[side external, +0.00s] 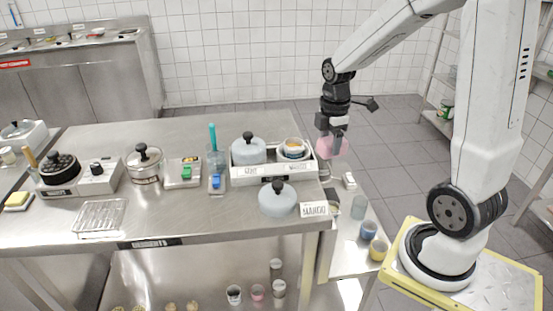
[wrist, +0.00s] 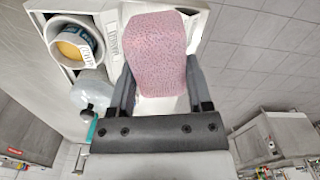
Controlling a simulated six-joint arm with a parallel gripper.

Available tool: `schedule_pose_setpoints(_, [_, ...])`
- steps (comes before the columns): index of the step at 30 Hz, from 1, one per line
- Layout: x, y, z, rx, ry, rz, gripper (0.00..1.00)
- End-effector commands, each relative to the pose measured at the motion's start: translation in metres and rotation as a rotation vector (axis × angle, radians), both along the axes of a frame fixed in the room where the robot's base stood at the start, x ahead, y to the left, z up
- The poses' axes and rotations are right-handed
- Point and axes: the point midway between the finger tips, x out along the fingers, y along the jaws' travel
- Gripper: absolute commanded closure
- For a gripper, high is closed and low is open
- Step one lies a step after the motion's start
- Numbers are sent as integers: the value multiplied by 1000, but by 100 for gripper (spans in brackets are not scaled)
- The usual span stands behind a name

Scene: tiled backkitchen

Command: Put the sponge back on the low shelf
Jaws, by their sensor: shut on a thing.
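A pink speckled sponge (side external: 331,148) is between the jaws of my gripper (side external: 332,133), which is shut on it. I hold it in the air at the right end of the steel table. In the wrist view the sponge (wrist: 153,45) fills the space between the two fingers of my gripper (wrist: 160,65). A low pale shelf (side external: 347,262) stands against the right end of the table, below its top, with several cups on it. Another low steel shelf (side external: 190,275) lies under the table. I cannot tell which one the task means.
A white tray (side external: 270,175) with a lidded pot and bowls sits at the table's right end, close to my gripper. A yellow sponge (side external: 17,200) lies far left.

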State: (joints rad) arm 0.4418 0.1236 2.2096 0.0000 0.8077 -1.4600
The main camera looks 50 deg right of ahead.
Motion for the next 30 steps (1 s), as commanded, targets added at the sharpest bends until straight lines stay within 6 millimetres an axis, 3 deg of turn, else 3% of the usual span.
schedule_pose_setpoints(6, [-42,-20,-2,0,-1,-116,83])
schedule_pose_setpoints(18, [-85,-32,-6,0,0,-229,83])
schedule_pose_setpoints(30, [-87,-31,-43,3,5,-232,83])
